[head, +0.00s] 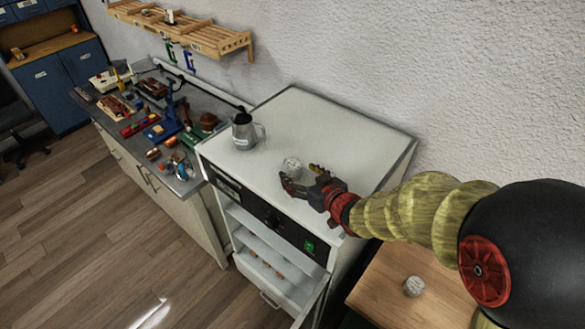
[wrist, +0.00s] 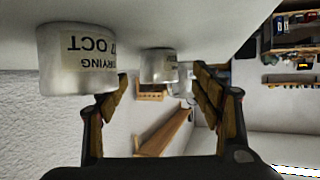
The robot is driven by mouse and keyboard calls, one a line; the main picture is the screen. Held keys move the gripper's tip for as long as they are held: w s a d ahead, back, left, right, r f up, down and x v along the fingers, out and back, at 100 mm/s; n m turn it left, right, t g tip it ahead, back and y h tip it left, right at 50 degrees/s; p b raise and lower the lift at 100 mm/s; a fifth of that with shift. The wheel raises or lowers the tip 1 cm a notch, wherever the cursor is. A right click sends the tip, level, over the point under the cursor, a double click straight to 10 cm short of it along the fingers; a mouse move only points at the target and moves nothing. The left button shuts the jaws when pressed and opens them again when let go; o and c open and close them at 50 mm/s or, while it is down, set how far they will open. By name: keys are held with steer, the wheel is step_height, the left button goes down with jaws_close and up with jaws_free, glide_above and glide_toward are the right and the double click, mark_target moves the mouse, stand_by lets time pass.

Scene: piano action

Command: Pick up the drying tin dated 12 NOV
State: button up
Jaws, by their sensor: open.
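A small pale metal tin (head: 292,167) stands on the white cabinet top in the head view, close beside my gripper (head: 305,184). In the wrist view, which is upside down, a near tin (wrist: 62,78) stands left of my fingers; its cream label reads "DRYING" and a date ending "7 OCT". A second pale tin (wrist: 157,68) appears farther off, between the fingers of my gripper (wrist: 162,85); its label faces right and is unreadable. I see no readable 12 NOV label. Another small tin-like object (head: 413,287) sits on the wooden table. My gripper is open and empty.
A grey jug (head: 243,133) with a dark lid stands left on the cabinet top (head: 300,112). The cabinet's front is open below. A wooden wall shelf (head: 185,35) hangs above a crowded workbench (head: 103,125). The wooden table (head: 375,285) has free room.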

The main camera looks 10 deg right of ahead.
mark_target(292, 166)
steer(key=x, duration=0.5)
steer(key=shift+w+r, duration=0.3)
steer(key=shift+w, duration=0.05)
steer(key=c, duration=0.3)
steer(key=c, duration=1)
